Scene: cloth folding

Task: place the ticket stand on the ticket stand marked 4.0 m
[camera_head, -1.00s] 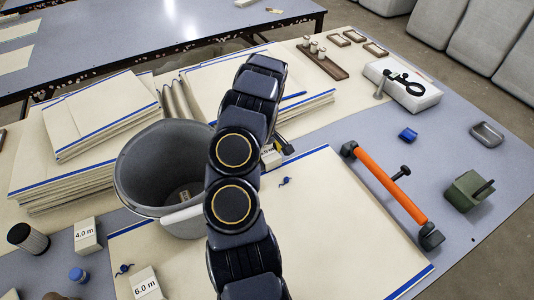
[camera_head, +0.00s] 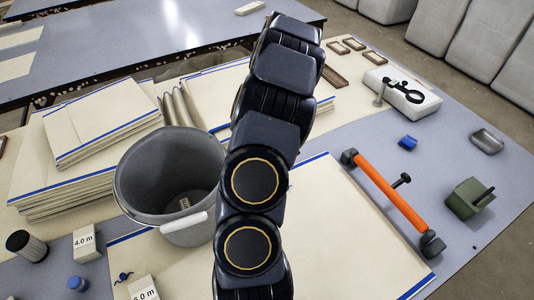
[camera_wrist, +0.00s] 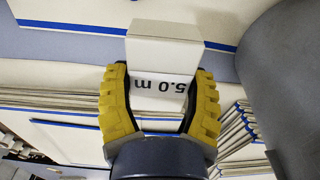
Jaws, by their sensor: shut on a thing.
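My gripper (camera_wrist: 160,105) is shut on a white ticket stand marked 5.0 m (camera_wrist: 160,92), with a yellow finger on each side of it. The label reads upside down in the wrist view. In the head view my arm hides the gripper and the held stand. The ticket stand marked 4.0 m (camera_head: 86,243) stands upright on the table at the lower left, left of the bucket. Another ticket stand, apparently marked 6.0 m (camera_head: 143,289), is at the bottom edge, partly cut off. The held stand is apart from both.
A grey bucket (camera_head: 150,200) stands left of my arm. A dark ribbed cylinder (camera_head: 27,245) and a blue cap (camera_head: 77,284) are close to the 4.0 m stand. Stacked cloths (camera_head: 95,125) lie behind. An orange-handled tool (camera_head: 390,195) lies at right.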

